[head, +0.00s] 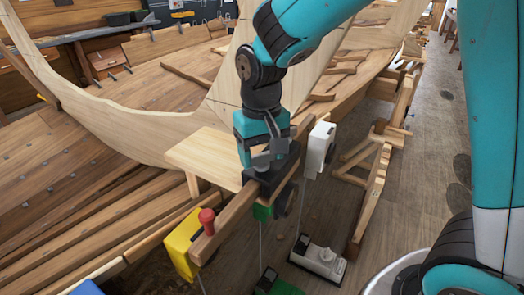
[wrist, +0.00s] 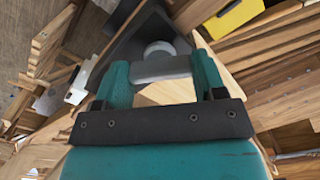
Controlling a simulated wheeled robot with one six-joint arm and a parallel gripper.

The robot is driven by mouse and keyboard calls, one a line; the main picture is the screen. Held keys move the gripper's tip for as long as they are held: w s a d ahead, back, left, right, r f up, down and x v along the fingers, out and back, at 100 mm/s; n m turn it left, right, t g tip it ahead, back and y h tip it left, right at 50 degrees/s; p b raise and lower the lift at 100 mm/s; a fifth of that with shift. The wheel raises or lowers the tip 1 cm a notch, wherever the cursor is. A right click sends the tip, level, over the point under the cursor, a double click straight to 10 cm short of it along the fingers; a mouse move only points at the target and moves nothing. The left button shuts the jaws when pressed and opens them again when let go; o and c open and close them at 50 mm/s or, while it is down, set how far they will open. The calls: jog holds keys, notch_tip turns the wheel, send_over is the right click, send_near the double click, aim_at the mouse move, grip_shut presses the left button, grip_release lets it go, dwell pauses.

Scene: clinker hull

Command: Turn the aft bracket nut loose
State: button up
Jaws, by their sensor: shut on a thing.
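In the head view a black bracket (head: 272,180) sits on the wooden rail (head: 236,216) at the middle. My gripper (head: 263,147) comes down over it from above, its teal fingers closed on a grey bar-shaped nut (head: 264,160). In the wrist view the dark bracket (wrist: 135,45) spreads out beyond the fingers. The grey nut bar (wrist: 160,69) lies between the two teal fingertips of my gripper (wrist: 161,72), with a pale round part (wrist: 159,48) just past it. The nut's underside is hidden.
A yellow box (head: 182,244) and a red knob (head: 207,220) are at the rail's near end. The pale plank hull (head: 130,125) is close on the left.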

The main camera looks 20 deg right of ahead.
aim_at(261, 153)
jog(key=n, duration=0.4)
jog(key=shift+r+p, duration=0.1)
jog(key=shift+p, duration=0.25)
jog(key=n, duration=0.4)
jog(key=shift+p, duration=0.3)
jog(key=shift+w+n, duration=0.1)
jog(key=shift+n, duration=0.2)
jog(key=o, duration=0.9)
notch_tip(261, 153, up, 17)
jog(key=shift+r+b, duration=0.15)
jog(key=shift+b, duration=0.95)
